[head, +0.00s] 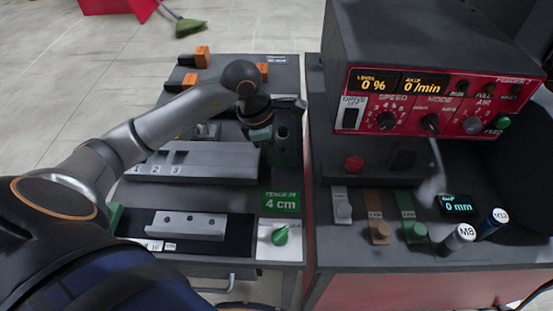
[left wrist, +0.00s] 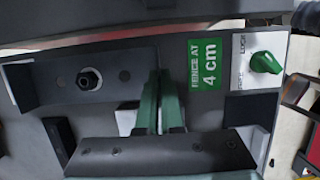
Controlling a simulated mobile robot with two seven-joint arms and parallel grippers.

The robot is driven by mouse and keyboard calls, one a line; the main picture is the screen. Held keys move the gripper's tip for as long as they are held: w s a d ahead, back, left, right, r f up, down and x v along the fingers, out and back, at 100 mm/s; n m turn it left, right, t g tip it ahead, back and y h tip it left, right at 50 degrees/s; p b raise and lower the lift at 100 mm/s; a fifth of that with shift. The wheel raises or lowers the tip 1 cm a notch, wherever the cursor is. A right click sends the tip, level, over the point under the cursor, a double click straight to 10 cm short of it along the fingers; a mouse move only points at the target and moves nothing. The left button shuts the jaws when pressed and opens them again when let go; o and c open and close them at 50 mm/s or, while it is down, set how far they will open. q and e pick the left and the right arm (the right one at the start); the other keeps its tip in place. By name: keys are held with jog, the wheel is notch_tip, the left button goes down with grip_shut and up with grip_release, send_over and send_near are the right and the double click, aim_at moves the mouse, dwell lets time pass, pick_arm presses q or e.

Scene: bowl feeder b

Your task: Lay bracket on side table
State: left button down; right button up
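A light grey angled metal piece with a row of holes, which looks like the bracket (head: 187,224), lies on a black mat at the front left of the bench. My left gripper (head: 268,140) hangs over the back right of the bench, away from that piece. In the left wrist view its two green fingers (left wrist: 160,100) stand close together, with nothing clearly held between them. A grey channel-shaped fixture with a nut (left wrist: 88,79) is beside the fingertips. The side table cannot be identified with certainty. My right gripper is out of view.
A grey block numbered 1 2 3 (head: 190,163) lies behind the mat. A green 4 cm sign (head: 281,202) and a green lock knob (head: 281,236) are at the right. The red control box (head: 432,100) and two labelled cylinders (head: 459,238) stand on the right-hand bench.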

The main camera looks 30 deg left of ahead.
pick_arm(q)
notch_tip(320, 180, down, 2)
jog(key=shift+f, duration=0.2)
jog(key=shift+f+b, duration=0.65)
jog(key=shift+b, duration=0.1)
jog(key=c, duration=1.1)
grip_release()
jog(key=shift+r, duration=0.1)
jog(key=shift+r+p, duration=0.2)
jog(key=shift+p, duration=0.2)
jog(key=p+v, duration=0.1)
jog(key=v, duration=1.1)
jog(key=shift+r, duration=0.35)
